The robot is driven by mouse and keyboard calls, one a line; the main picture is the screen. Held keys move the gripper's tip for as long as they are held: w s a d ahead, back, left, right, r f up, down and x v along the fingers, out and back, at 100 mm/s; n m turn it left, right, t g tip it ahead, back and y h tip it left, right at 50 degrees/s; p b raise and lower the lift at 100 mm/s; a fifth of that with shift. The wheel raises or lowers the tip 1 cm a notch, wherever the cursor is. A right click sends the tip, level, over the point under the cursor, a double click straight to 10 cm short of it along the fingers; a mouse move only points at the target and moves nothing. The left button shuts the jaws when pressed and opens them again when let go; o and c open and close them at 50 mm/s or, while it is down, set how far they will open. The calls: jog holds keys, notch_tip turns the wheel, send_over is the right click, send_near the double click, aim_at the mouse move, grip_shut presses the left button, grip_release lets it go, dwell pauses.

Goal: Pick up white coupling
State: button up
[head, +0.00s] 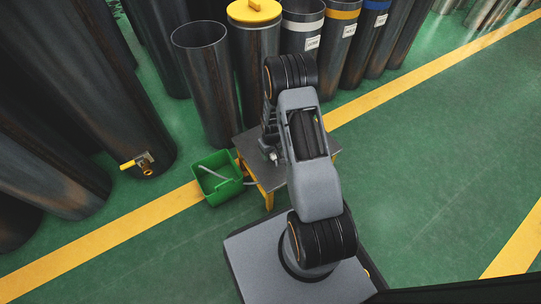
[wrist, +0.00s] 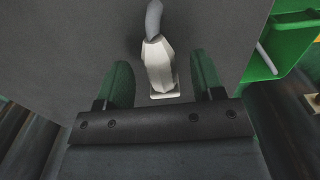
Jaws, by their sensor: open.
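The white coupling (wrist: 158,66) is a faceted pale fitting on the end of a grey hose (wrist: 154,18). In the wrist view it lies over the grey tabletop, with its squared end toward my gripper. My gripper (wrist: 163,82) is open, with one green-padded finger on each side of the coupling. Gaps show between the coupling and both fingers. In the head view my arm reaches over the small grey table (head: 318,150) and hides most of the gripper and coupling.
A green bin (head: 211,191) with a pale hose across it stands left of the table. Tall dark cylinders (head: 205,85) stand close behind, one with a yellow cap (head: 254,12). A large cylinder with a yellow-handled valve (head: 143,164) is at left. Green floor is free at right.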

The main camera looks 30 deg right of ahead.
jog(key=shift+f, duration=0.65)
jog(key=c, duration=1.1)
jog(key=shift+r, duration=0.1)
